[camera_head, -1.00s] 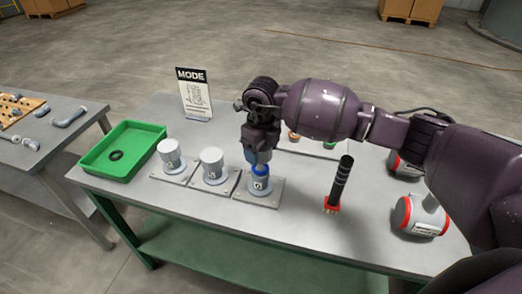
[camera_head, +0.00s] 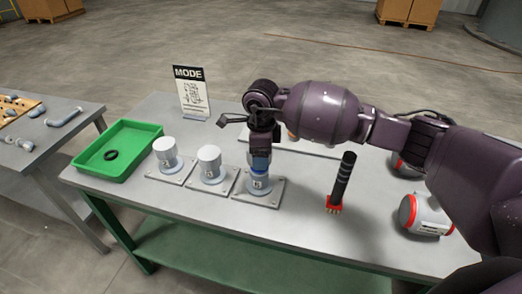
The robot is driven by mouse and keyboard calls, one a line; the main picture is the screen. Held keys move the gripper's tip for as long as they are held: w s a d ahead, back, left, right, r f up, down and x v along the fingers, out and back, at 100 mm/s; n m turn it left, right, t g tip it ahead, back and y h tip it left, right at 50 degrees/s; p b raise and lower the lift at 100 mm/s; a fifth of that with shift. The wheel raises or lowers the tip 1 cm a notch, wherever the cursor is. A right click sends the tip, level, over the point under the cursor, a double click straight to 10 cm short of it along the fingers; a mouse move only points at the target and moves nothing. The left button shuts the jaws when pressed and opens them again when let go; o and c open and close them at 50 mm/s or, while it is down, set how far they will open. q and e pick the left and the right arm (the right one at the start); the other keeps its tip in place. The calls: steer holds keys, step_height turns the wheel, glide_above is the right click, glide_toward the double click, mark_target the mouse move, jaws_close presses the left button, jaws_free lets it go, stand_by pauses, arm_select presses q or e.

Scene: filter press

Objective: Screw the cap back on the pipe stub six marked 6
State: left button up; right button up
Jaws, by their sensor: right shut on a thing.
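Three pipe stubs on square plates stand in a row on the grey workbench (camera_head: 300,215). The left stub (camera_head: 170,168) and the middle stub (camera_head: 212,178) carry white caps. The right stub (camera_head: 259,186) has a dark mark too small to read surely. My left gripper is not in view.
A green tray (camera_head: 140,133) with a black ring (camera_head: 111,155) stands at the left. A MODE sign (camera_head: 191,95) stands behind. A black-handled tool with a red base (camera_head: 341,182) stands right of the stubs. Red-and-grey devices (camera_head: 424,215) lie under my right arm.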

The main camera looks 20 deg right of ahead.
steer(key=shift+f+b, duration=1.15)
steer(key=shift+f, duration=0.85)
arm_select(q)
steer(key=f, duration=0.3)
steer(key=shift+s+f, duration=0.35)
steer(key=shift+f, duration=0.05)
arm_select(e)
steer(key=shift+f, duration=0.25)
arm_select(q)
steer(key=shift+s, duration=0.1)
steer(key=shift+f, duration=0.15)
arm_select(e)
steer(key=shift+f, duration=0.2)
steer(key=shift+r+m, duration=0.2)
steer(key=shift+m, duration=0.7)
steer(key=m+p, duration=0.1)
steer(key=m, duration=0.1)
steer(key=shift+m+p, duration=0.3)
steer(key=shift+f+m, duration=0.1)
steer(key=shift+m, duration=0.2)
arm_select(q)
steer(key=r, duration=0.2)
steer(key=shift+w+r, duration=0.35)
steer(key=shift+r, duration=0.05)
